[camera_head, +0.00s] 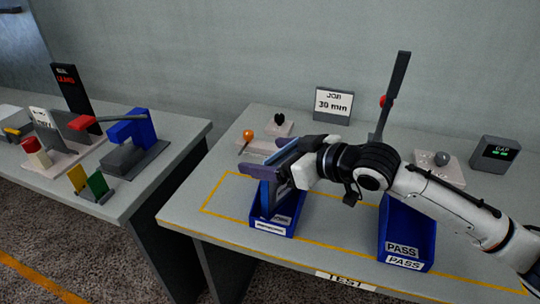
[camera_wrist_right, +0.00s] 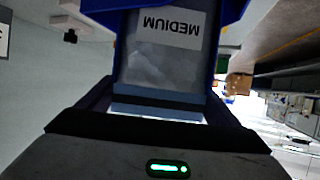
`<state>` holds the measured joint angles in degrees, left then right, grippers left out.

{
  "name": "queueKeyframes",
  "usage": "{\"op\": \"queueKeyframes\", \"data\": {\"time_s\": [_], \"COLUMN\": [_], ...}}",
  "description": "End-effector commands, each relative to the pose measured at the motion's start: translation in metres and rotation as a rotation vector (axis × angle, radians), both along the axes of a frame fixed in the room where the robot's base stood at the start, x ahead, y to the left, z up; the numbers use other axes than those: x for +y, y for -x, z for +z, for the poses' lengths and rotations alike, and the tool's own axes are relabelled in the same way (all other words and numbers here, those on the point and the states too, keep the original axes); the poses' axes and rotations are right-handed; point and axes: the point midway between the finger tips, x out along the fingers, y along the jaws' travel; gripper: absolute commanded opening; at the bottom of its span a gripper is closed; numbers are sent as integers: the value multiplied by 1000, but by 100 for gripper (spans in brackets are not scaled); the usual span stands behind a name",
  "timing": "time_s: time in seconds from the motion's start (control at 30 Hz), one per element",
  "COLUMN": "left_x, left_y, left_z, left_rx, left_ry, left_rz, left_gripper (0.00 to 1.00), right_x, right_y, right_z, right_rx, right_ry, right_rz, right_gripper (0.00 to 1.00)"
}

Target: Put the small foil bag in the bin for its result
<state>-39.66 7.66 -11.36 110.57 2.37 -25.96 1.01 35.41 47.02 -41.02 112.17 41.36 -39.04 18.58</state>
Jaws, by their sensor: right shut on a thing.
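My right gripper (camera_head: 265,166) is above the left blue bin (camera_head: 277,228), which stands on the right-hand table and has a white label too small to read. In the right wrist view the gripper is shut on a grey foil bag (camera_wrist_right: 160,68) with a white label reading MEDIUM, upside down. Blue walls show around the bag there. In the head view the bag is mostly hidden by the gripper and bin, and I cannot tell whether it touches the bin floor. A second blue bin (camera_head: 407,250) with PASS labels stands to the right. My left gripper is not in view.
A sign (camera_head: 333,103) with "30" on it, an upright lever (camera_head: 388,97) and a dark display box (camera_head: 494,154) stand at the back. The left table (camera_head: 150,195) holds a blue device (camera_head: 133,130) and other fixtures. A gap separates the tables. Bare tabletop lies between the bins.

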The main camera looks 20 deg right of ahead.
Motion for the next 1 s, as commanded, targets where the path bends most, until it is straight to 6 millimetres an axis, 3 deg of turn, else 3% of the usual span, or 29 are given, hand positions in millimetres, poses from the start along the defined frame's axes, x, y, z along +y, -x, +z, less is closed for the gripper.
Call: {"op": "queueKeyframes", "data": {"time_s": [0.27, 0.3, 0.4, 0.73, 1.0], "left_x": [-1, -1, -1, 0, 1], "left_y": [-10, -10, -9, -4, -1], "left_z": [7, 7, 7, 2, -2], "left_rx": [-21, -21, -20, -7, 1], "left_ry": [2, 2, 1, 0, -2], "left_rz": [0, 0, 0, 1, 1], "left_gripper": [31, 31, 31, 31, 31], "right_x": [0, 0, 0, -4, -32], "right_y": [0, 0, 0, 5, 47], "right_z": [0, -2, -1, 3, 23], "right_rx": [-2, -1, -2, -2, -1], "right_ry": [-1, -1, -1, 0, 5], "right_rz": [0, 0, 0, -1, 0], "right_gripper": [47, 87, 100, 100, 100]}}
